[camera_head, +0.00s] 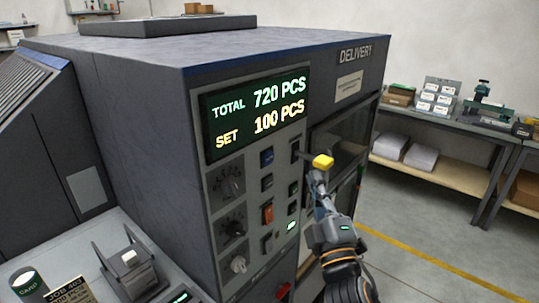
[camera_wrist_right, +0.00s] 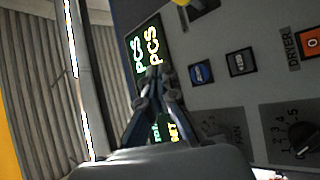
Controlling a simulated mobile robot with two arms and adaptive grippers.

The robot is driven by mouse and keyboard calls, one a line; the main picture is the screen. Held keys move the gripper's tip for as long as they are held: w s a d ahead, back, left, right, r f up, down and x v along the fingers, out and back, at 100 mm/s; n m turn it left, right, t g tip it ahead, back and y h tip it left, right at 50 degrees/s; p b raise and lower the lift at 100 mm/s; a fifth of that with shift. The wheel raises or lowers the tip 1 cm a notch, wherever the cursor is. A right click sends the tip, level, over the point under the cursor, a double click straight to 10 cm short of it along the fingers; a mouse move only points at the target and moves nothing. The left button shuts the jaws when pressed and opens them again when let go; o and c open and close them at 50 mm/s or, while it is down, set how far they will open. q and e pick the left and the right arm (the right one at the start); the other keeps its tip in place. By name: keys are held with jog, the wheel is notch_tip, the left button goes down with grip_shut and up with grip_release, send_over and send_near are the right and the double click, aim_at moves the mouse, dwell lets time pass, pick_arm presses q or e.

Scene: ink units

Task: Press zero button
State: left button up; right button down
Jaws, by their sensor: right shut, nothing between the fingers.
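A grey machine's control panel (camera_head: 226,172) faces me, with a display (camera_head: 256,114) reading TOTAL 720 PCS and SET 100 PCS. A yellow cap (camera_head: 322,161) stands out from the panel right of the blue button (camera_head: 267,156); its edge shows at the top of the wrist view (camera_wrist_right: 180,2). No zero label is readable, so I cannot tell if this is the zero button. My right gripper (camera_head: 318,182) is shut and empty, just below the yellow cap in the head view; contact is unclear. In the wrist view its fingers (camera_wrist_right: 155,88) overlap the display. My left gripper is out of view.
Below the blue button are a dark button (camera_wrist_right: 240,62), an orange DRYER switch (camera_wrist_right: 312,43) and several knobs (camera_head: 233,228). A workbench (camera_head: 455,128) stands right, beyond open floor.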

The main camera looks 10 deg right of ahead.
aim_at(268, 158)
jog(key=shift+s+r, duration=0.1)
jog(key=shift+r, duration=0.2)
jog(key=w+a+b, duration=0.2)
jog(key=w+a, duration=0.3)
jog(key=w, duration=0.2)
jog(key=shift+a, duration=0.2)
jog(key=shift+w+a, duration=0.1)
dwell(1.5)
jog(key=shift+w+a, duration=0.2)
